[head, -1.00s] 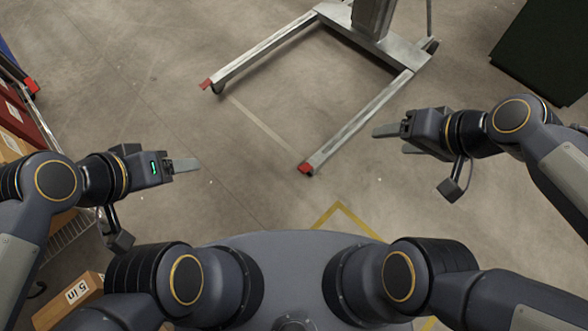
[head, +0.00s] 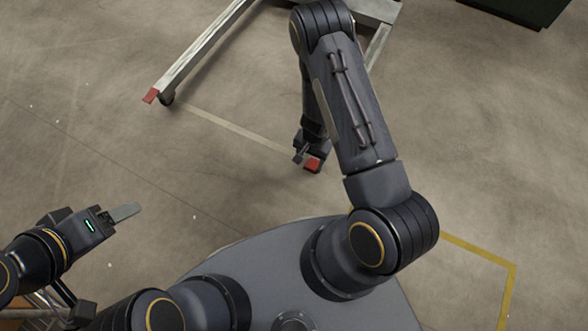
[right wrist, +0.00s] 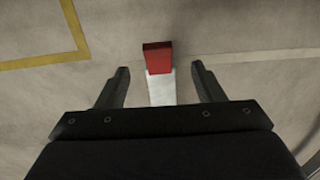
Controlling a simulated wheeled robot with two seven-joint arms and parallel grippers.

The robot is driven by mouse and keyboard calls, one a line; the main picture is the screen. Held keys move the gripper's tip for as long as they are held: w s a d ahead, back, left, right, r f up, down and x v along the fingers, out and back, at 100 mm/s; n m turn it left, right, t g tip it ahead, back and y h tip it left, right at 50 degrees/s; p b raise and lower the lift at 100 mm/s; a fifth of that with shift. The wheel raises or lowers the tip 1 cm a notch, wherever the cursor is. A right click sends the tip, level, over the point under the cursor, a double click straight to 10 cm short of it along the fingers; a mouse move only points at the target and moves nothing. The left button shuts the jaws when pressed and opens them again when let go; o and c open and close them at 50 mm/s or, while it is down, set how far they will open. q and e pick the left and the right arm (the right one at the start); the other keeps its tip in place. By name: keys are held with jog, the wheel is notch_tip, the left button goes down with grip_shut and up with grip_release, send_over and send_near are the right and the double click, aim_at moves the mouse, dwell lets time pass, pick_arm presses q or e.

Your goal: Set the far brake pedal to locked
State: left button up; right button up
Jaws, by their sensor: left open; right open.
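The lift's two grey legs end in red pieces that look like pedals; I cannot tell whether either is locked. One red piece (head: 150,96) is at the upper left, at the end of the left leg (head: 205,45), with a dark castor behind it. The other red piece (head: 313,164) is at the end of the right leg, mostly hidden by my right arm. My right gripper (head: 301,153) is low beside it. In the right wrist view that red piece (right wrist: 158,57) lies ahead, between the open, empty fingers. My left gripper (head: 125,212) is open and empty, far from both.
A dark green box (head: 520,8) stands at the top right. Yellow floor tape (head: 480,250) runs at the right. A wire shelf with a brown box (head: 20,322) is at the lower left. The floor between the legs and to the right is clear.

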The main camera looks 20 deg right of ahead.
aim_at(309, 168)
notch_tip(309, 168, down, 3)
jog(key=shift+r+b, duration=0.15)
jog(key=shift+b, duration=0.15)
notch_tip(309, 168, down, 7)
jog(key=b, duration=0.3)
jog(key=shift+r, duration=0.1)
pick_arm(q)
notch_tip(309, 168, down, 4)
jog(key=shift+w+a+f, duration=0.1)
jog(key=shift+w+a, duration=0.05)
pick_arm(e)
jog(key=shift+s, duration=0.1)
